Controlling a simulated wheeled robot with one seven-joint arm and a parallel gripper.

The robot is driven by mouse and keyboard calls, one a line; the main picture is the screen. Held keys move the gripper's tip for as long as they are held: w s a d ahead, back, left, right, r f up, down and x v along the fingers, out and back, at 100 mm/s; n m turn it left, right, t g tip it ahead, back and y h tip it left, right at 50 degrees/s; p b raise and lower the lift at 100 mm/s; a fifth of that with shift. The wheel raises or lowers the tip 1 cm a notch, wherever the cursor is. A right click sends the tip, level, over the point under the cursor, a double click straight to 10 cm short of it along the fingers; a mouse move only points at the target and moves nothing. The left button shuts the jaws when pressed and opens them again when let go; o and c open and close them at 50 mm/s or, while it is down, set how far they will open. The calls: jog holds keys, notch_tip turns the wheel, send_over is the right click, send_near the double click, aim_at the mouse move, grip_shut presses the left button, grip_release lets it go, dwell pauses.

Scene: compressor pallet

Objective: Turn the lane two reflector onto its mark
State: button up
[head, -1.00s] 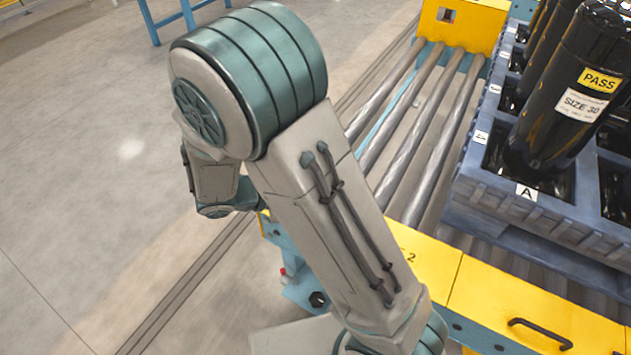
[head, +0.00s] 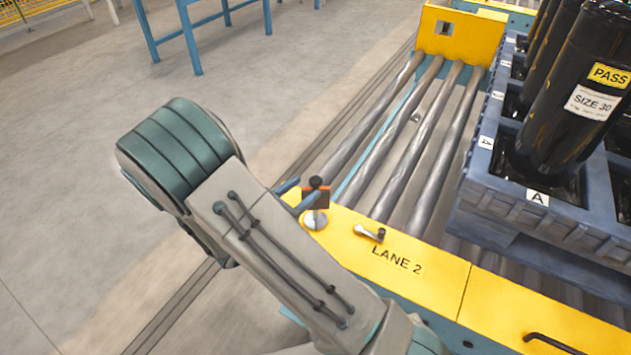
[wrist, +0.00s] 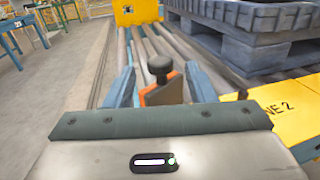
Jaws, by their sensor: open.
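The lane two reflector (head: 318,199) stands on a round silver base on the yellow rail beside the LANE 2 lettering (head: 397,260). It has an orange and dark plate with a black knob on top. In the wrist view the reflector (wrist: 161,93) shows its knob upright between my fingers, with the orange plate turned at an angle. My gripper (head: 303,191) is open, its blue fingers on either side of the reflector; in the wrist view my gripper (wrist: 160,78) shows gaps on both sides. The reflector's base is hidden there. I cannot make out its mark.
A small metal catch with a dark knob (head: 369,233) lies on the rail right of the reflector. Rollers (head: 392,140) run back to a yellow end block (head: 455,38). A blue-grey pallet (head: 520,218) with black cylinders stands right.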

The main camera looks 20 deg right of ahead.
aim_at(311, 183)
jog(key=x, duration=0.5)
jog(key=shift+d, duration=0.15)
jog(key=c, duration=0.9)
